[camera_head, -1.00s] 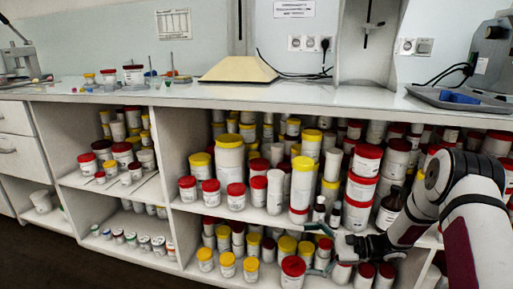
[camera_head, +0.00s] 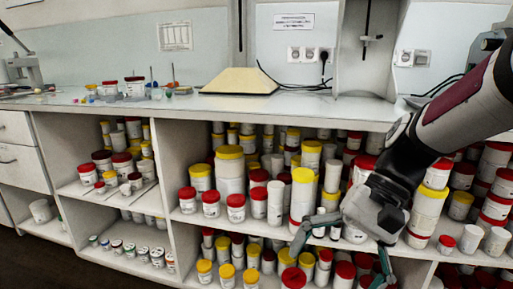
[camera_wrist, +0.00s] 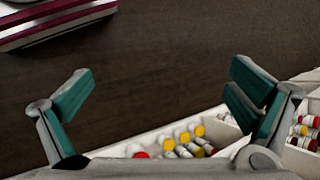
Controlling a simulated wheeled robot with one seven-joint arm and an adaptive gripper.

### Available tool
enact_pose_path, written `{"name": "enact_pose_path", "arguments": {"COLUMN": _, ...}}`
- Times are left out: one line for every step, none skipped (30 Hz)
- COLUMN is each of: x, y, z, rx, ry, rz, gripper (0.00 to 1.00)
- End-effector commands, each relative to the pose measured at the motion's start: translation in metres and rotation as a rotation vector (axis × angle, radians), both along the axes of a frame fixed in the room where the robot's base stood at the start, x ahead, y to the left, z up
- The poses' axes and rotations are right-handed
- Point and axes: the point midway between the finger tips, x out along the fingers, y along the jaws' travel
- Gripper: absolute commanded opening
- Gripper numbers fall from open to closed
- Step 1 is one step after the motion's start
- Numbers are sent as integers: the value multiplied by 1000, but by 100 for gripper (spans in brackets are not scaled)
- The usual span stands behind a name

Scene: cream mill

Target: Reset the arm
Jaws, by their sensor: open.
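My gripper (camera_head: 338,264) hangs in front of the shelves at the lower right in the head view, fingers spread and pointing down. Nothing is between its fingers. My arm reaches down to it from the upper right and hides part of the shelves and counter. In the wrist view my gripper (camera_wrist: 160,88) also shows, its two green fingers wide apart over bare dark floor.
White shelves (camera_head: 70,145) hold many jars with red and yellow lids close behind my gripper. The counter (camera_head: 300,106) above carries small items at left and a cream wedge-shaped block (camera_head: 240,80). The dark floor (camera_wrist: 170,50) is clear between the fingers.

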Motion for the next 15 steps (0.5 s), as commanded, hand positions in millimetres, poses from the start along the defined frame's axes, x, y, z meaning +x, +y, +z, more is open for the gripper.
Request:
{"name": "enact_pose_path", "arguments": {"x": -16, "y": -2, "z": 7, "rx": -39, "ry": -33, "rz": 29, "gripper": 100}}
{"name": "enact_pose_path", "arguments": {"x": -25, "y": -4, "z": 9, "rx": -63, "ry": -47, "rz": 44, "gripper": 100}}
{"name": "enact_pose_path", "arguments": {"x": -37, "y": -7, "z": 12, "rx": -93, "ry": -68, "rz": 64, "gripper": 100}}
{"name": "enact_pose_path", "arguments": {"x": -46, "y": -9, "z": 14, "rx": -115, "ry": -84, "rz": 79, "gripper": 100}}
{"name": "enact_pose_path", "arguments": {"x": -54, "y": -11, "z": 16, "rx": -138, "ry": -100, "rz": 94, "gripper": 100}}
{"name": "enact_pose_path", "arguments": {"x": -65, "y": -15, "z": 17, "rx": -168, "ry": -120, "rz": 113, "gripper": 100}}
{"name": "enact_pose_path", "arguments": {"x": -74, "y": -18, "z": 18, "rx": -192, "ry": -136, "rz": 127, "gripper": 100}}
{"name": "enact_pose_path", "arguments": {"x": -82, "y": -21, "z": 19, "rx": -213, "ry": -153, "rz": 141, "gripper": 100}}
{"name": "enact_pose_path", "arguments": {"x": -92, "y": -25, "z": 20, "rx": -243, "ry": -174, "rz": 158, "gripper": 100}}
{"name": "enact_pose_path", "arguments": {"x": -100, "y": -29, "z": 20, "rx": -266, "ry": -191, "rz": 169, "gripper": 100}}
{"name": "enact_pose_path", "arguments": {"x": -108, "y": -32, "z": 20, "rx": -288, "ry": -206, "rz": 181, "gripper": 100}}
{"name": "enact_pose_path", "arguments": {"x": -117, "y": -37, "z": 20, "rx": -316, "ry": -227, "rz": 196, "gripper": 100}}
{"name": "enact_pose_path", "arguments": {"x": -123, "y": -40, "z": 19, "rx": -335, "ry": -242, "rz": 205, "gripper": 100}}
{"name": "enact_pose_path", "arguments": {"x": -129, "y": -43, "z": 19, "rx": -355, "ry": -257, "rz": 214, "gripper": 100}}
{"name": "enact_pose_path", "arguments": {"x": -136, "y": -47, "z": 18, "rx": -378, "ry": -273, "rz": 226, "gripper": 100}}
